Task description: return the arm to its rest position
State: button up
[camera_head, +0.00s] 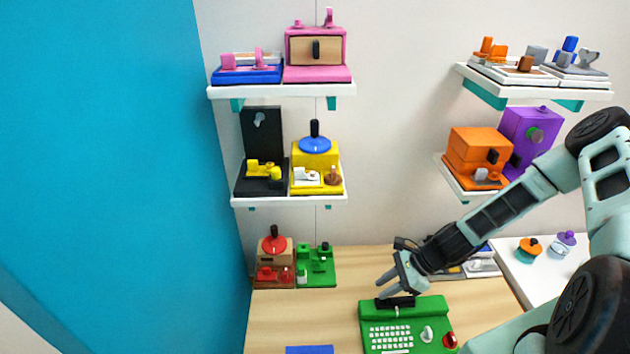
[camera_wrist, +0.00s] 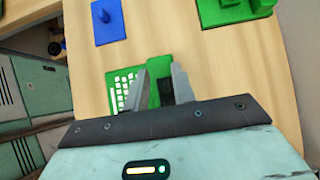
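My arm reaches in from the right in the head view. My gripper (camera_head: 388,288) is over the wooden table, close above the back part of a green keyboard-like unit (camera_head: 378,312).
A blue plate (camera_head: 309,350) lies left of the green unit. A red-knobbed box (camera_head: 275,262) and a small green set (camera_head: 317,268) stand at the table's back left. Shelves with an orange box (camera_head: 472,150) and a purple box (camera_head: 527,133) hang near my arm.

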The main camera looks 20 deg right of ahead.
jog(key=shift+a+r+n+b, duration=0.1)
jog(key=shift+a+n+b, duration=0.15)
jog(key=shift+n+b, duration=0.15)
jog(key=s+a+r+n+g+h+b, duration=0.35)
jog(key=a+r+n+b, duration=0.45)
jog(key=a+n+b, duration=0.5)
jog(key=s+a+r+n+h+b, duration=0.1)
jog(key=s+a+r+n+b, duration=0.2)
jog(key=s+n, duration=0.4)
jog(key=s+a+r+n+t+h+b, duration=0.1)
jog(key=s+a+r+n+h+b, duration=0.1)
jog(key=s+n, duration=0.6)
jog(key=shift+a+r+b, duration=0.5)
jog(key=shift+r+b, duration=0.2)
jog(key=shift+b, duration=0.15)
